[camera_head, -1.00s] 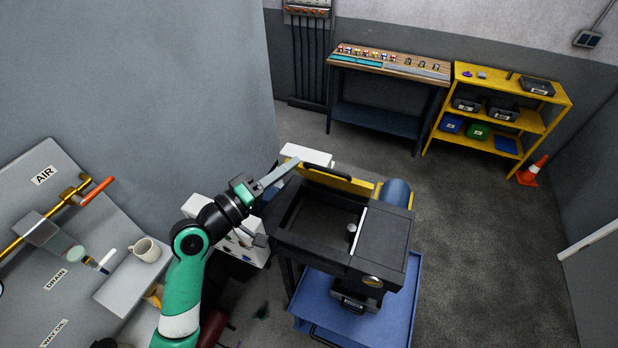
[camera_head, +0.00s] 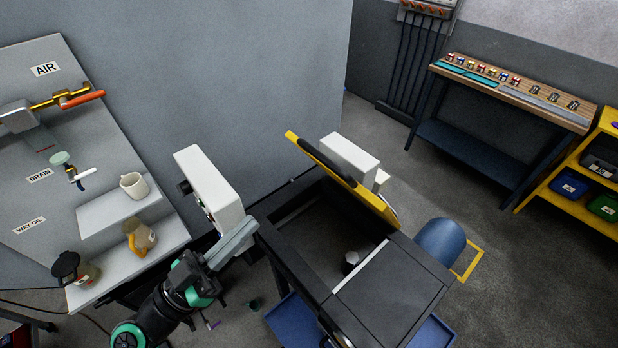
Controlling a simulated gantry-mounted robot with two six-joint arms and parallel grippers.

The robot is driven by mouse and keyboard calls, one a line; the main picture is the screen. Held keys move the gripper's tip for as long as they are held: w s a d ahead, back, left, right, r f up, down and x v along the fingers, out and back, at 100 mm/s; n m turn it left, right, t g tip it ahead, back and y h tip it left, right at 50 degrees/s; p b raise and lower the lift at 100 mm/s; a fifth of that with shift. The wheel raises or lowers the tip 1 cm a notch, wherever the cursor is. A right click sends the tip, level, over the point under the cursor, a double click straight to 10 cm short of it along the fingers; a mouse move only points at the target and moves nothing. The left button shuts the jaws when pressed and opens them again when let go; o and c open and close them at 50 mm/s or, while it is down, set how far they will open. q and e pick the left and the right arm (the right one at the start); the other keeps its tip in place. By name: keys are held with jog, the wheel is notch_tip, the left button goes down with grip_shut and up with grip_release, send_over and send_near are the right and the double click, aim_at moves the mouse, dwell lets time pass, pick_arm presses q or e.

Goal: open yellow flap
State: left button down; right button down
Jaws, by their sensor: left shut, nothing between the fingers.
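The yellow flap (camera_head: 346,180) stands raised and tilted along the back edge of the black machine box (camera_head: 400,285). Its yellow face and dark edge strip show, and the opening (camera_head: 322,238) in front of it is uncovered. A small light knob (camera_head: 351,258) sits at the right side of the opening. My left gripper (camera_head: 248,229) is shut and empty, left of the box and apart from the flap, in front of a white housing (camera_head: 212,190). My right gripper is not in view.
A blue cylinder (camera_head: 440,240) and a yellow frame (camera_head: 468,262) stand right of the box. At left, a panel with an orange-handled valve (camera_head: 82,98) rises behind shelves holding a mug (camera_head: 134,186) and jugs.

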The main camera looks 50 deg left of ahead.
pick_arm(q)
jog(key=p+x, duration=0.1)
jog(key=x, duration=0.5)
jog(key=p+x, duration=0.2)
jog(key=x, duration=0.5)
jog(key=shift+r, duration=0.25)
jog(key=shift+w, duration=0.55)
